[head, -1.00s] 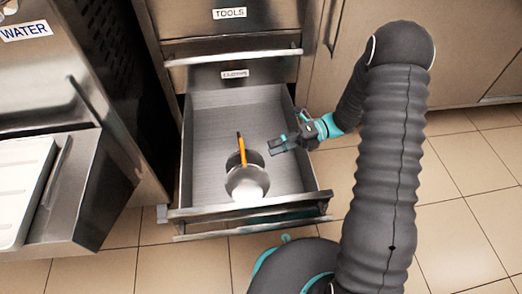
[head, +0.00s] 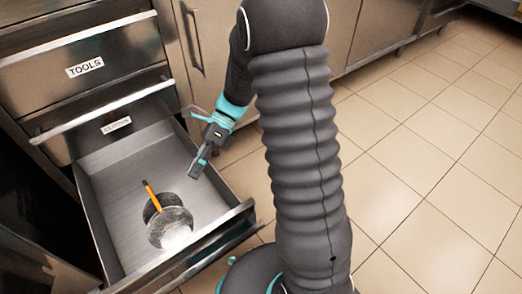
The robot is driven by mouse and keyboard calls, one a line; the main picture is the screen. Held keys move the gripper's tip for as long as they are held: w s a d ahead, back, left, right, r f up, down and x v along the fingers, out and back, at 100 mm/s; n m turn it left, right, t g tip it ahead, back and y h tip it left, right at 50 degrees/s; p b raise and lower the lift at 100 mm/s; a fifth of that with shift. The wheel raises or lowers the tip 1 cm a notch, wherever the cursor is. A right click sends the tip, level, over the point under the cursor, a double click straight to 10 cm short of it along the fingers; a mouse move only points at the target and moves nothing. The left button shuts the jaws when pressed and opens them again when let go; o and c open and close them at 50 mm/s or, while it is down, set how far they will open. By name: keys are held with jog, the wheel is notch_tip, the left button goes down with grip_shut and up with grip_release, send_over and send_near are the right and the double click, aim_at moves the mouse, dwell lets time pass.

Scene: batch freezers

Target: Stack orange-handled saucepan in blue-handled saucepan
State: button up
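The orange-handled saucepan (head: 171,228) sits in the open drawer (head: 112,190), its orange handle (head: 152,196) pointing up and back at a slant. A darker round rim shows close behind it; I cannot tell whether that is a second pan or part of the same one. No blue handle shows in this view. My gripper (head: 197,169) hangs beside the drawer's right wall, apart from the saucepan and above and to the right of it. It appears empty. Its fingers are seen edge-on, so their opening is unclear.
A closed drawer labelled TOOLS (head: 90,72) is above the open one. Steel cabinets (head: 370,30) line the back. The open drawer's front panel (head: 190,255) juts into the room. Tiled floor (head: 430,180) is clear to the right.

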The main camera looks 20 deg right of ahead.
jog(key=s+d+r+n+t+h, duration=1)
jog(key=s+r+n, duration=0.4)
jog(key=n, duration=0.7)
jog(key=shift+d+r+t, duration=0.65)
jog(key=shift+d+t, duration=0.25)
jog(key=shift+d, duration=0.15)
notch_tip(320, 180, up, 7)
jog(key=p, duration=0.7)
jog(key=shift+s, duration=0.15)
jog(key=shift+c, duration=0.2)
